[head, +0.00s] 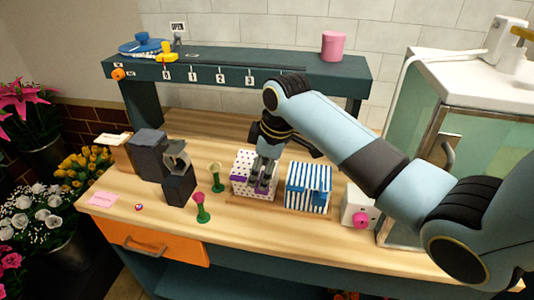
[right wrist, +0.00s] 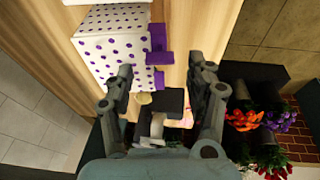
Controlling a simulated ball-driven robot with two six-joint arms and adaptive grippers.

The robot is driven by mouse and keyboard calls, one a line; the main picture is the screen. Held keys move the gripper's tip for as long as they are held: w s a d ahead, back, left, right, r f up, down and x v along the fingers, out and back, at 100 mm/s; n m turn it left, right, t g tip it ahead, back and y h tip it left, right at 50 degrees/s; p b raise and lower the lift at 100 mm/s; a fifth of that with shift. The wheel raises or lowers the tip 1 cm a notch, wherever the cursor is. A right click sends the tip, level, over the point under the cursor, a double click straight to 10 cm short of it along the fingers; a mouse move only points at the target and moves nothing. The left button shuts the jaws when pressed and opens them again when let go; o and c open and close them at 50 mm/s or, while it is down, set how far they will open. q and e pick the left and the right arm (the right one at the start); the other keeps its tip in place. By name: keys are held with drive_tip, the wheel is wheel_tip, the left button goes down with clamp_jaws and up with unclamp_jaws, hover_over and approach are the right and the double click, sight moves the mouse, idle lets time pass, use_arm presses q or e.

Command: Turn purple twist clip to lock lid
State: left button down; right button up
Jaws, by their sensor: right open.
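A white box with purple dots (head: 243,163) stands on the wooden counter. Purple pieces show on its front (head: 238,178); in the right wrist view the dotted box (right wrist: 105,50) is at upper left, with a purple clip piece (right wrist: 160,57) on its side and a smaller purple piece (right wrist: 159,80) below that. My right gripper (head: 260,183) reaches down over the box front and partly hides it. In the right wrist view my right gripper (right wrist: 166,72) is open, fingers wide apart, with the purple pieces between them in the picture. I cannot tell whether it touches them. My left gripper is not in view.
A blue-striped box (head: 306,185) stands close to the right, then a white box with a pink knob (head: 360,213). To the left are a green-stemmed cup (head: 216,177), a pink-and-green one (head: 202,207) and dark grey blocks (head: 179,187). A dark shelf (head: 240,75) runs behind.

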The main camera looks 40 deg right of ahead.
drive_tip(key=v, duration=0.9)
drive_tip(key=shift+s+r, duration=0.15)
drive_tip(key=shift+r, duration=0.25)
drive_tip(key=s+a+f+m+h, duration=0.15)
drive_tip(key=s+m, duration=0.25)
drive_tip(key=s, duration=0.8)
drive_tip(key=s+a+f+m, duration=0.2)
drive_tip(key=s+a+m, duration=0.1)
drive_tip(key=s, duration=0.8)
wheel_tip(320, 180, down, 40)
drive_tip(key=s+d+g+b, duration=0.1)
drive_tip(key=s+d+b, duration=0.15)
drive_tip(key=b, duration=1.15)
drive_tip(key=s+f+b, duration=0.5)
drive_tip(key=s+f, duration=0.4)
drive_tip(key=f, duration=0.4)
drive_tip(key=s+d+f+g+b, duration=0.1)
drive_tip(key=s+f+b, duration=0.4)
drive_tip(key=s+f, duration=0.4)
wheel_tip(320, 180, down, 4)
drive_tip(key=shift+f+m+b, duration=0.1)
drive_tip(key=shift+m+b, duration=0.2)
drive_tip(key=shift+m, duration=0.1)
